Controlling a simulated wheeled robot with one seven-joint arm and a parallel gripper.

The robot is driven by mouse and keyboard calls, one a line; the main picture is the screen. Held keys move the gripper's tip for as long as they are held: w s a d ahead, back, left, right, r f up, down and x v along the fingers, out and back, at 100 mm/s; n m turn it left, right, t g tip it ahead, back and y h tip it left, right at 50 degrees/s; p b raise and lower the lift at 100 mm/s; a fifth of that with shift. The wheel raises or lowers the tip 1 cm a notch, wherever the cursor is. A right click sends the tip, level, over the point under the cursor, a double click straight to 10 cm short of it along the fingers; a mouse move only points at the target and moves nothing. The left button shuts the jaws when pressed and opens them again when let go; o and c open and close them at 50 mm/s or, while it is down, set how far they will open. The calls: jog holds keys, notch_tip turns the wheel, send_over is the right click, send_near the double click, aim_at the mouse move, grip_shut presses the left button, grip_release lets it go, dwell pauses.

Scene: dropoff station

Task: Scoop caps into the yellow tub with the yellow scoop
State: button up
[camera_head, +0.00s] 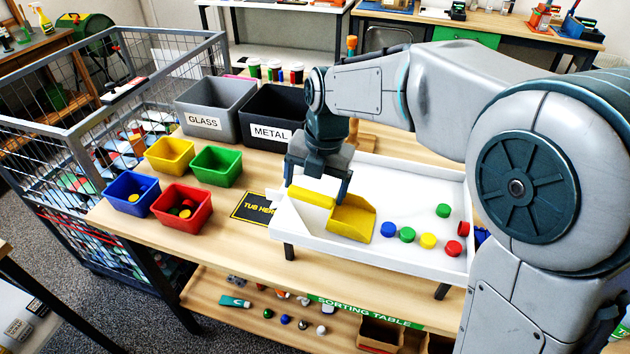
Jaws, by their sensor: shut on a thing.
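My gripper (317,186) is shut on the handle of the yellow scoop (352,222), at the left part of the white tray (400,262). The scoop's pan points right and is low over or on the tray floor; I cannot tell if it touches. No cap shows in the pan. Several loose caps lie to its right: a blue cap (388,230), a green cap (407,234), a yellow cap (428,241), another green cap (443,210) and red caps (453,248). The yellow tub (170,155) stands left of the tray, behind the blue tub; no caps show inside it.
The green tub (216,166), blue tub (131,193) and red tub (181,209) stand near the yellow one; the blue and red hold caps. Grey GLASS (203,121) and black METAL (271,132) bins stand behind. A black mat (250,207) lies flat left of the tray.

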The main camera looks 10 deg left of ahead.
jog(key=shift+f, duration=0.1)
dwell(0.3)
jog(key=shift+s+d+b, duration=0.2)
jog(key=shift+d+b, duration=0.35)
jog(key=shift+d, duration=2.3)
jog(key=shift+s+d+b, duration=0.25)
jog(key=shift+d+b, duration=0.35)
jog(key=shift+d, duration=2.25)
jog(key=shift+s+d+b, duration=0.2)
jog(key=shift+d+b, duration=0.35)
jog(key=shift+d, duration=2.3)
jog(key=shift+a+p, duration=0.1)
jog(key=shift+p, duration=0.2)
